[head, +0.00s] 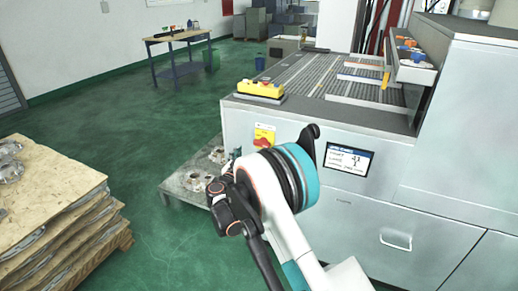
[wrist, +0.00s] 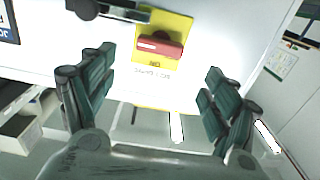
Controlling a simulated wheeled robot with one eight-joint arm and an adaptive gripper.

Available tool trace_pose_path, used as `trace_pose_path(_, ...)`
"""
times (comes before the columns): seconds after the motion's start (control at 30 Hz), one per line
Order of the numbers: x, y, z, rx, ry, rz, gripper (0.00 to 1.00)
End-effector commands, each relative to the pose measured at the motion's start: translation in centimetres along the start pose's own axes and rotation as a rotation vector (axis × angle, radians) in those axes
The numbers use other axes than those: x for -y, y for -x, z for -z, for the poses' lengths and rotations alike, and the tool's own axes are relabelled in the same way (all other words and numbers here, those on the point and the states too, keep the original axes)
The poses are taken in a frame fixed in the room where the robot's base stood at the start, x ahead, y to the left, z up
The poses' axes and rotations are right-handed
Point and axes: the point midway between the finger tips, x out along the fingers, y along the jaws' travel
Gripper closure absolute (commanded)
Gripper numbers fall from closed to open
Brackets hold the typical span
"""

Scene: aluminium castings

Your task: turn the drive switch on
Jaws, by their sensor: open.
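The drive switch is a red rotary handle on a yellow plate (head: 264,136) on the machine's pale front panel. In the wrist view the red handle (wrist: 160,45) lies roughly crosswise on its yellow plate (wrist: 178,22), with small upside-down lettering beside it. My gripper (wrist: 155,95) is open and empty, its two dark green fingers spread to the left and right. The switch shows beyond the fingertips, between them sideways, and is apart from both. In the head view my gripper (head: 234,162) is just left of and below the switch, partly hidden by my wrist.
A display (head: 348,158) is right of the switch. A yellow button box (head: 261,90) stands on the machine's top edge. A low pallet (head: 180,182) with castings is beside the machine; stacked boards (head: 60,225) stand at left. Green floor (head: 160,120) between is clear.

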Motion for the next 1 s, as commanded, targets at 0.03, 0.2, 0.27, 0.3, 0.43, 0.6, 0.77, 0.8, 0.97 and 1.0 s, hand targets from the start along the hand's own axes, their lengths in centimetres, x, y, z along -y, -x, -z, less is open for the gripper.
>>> trace_pose_path(0.03, -0.1, -1.1, -0.3, 0.000, 0.000, -0.003, 0.20)
trace_pose_path(0.2, -0.1, -4.4, -0.3, 0.000, 0.001, -0.002, 0.20)
trace_pose_path(0.27, -0.1, -5.4, -0.3, 0.000, 0.001, -0.002, 0.20)
trace_pose_path(0.3, -0.1, -6.0, -0.3, 0.000, 0.001, -0.002, 0.20)
trace_pose_path(0.43, -0.1, -7.6, -0.2, 0.001, 0.001, -0.001, 0.20)
trace_pose_path(0.6, 0.0, -8.5, -0.1, 0.001, 0.001, 0.000, 0.20)
trace_pose_path(0.77, 0.0, -8.7, 0.0, 0.001, 0.001, 0.000, 0.20)
trace_pose_path(0.8, 0.0, -8.7, 0.0, 0.001, 0.001, 0.000, 0.20)
trace_pose_path(0.97, 0.0, -8.6, 0.0, 0.001, 0.001, 0.000, 0.36)
trace_pose_path(1.0, 0.0, -8.6, 0.0, 0.001, 0.001, 0.000, 0.45)
